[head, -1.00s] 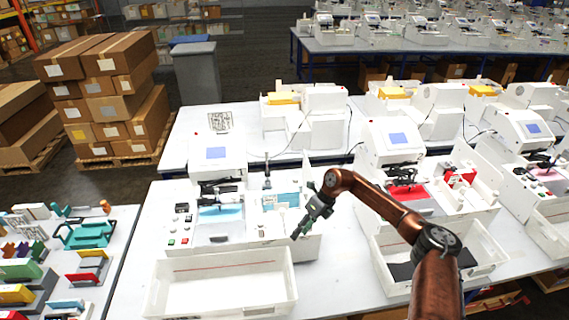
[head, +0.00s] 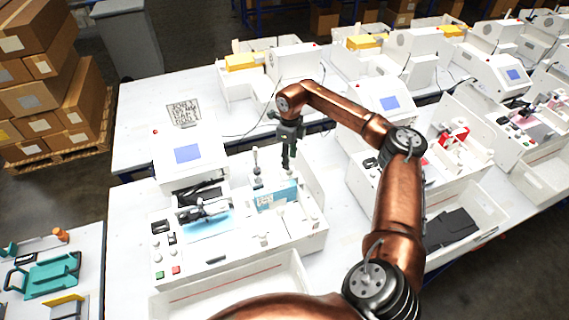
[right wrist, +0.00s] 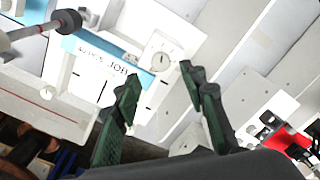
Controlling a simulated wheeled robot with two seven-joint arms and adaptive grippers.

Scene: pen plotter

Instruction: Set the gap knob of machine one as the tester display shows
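The nearest machine (head: 235,240), which I take for machine one, is white with a blue screen (head: 187,153); any figures on it are too small to read. A light-blue plate (head: 277,195) stands on its right half, and the wrist view shows a lettered blue plate (right wrist: 108,50). Beside that plate is a round white dial (right wrist: 161,60) with a dark mark; I cannot tell if it is the gap knob. My right gripper (head: 287,166) hangs above the machine's back right. Its green fingers (right wrist: 158,76) are apart and empty, the dial appearing between and beyond them. My left gripper is out of view.
A white bin (head: 235,290) stands in front of the machine. A similar machine with a red part (head: 453,135) stands to the right. Yellow-topped machines (head: 242,62) line the table behind.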

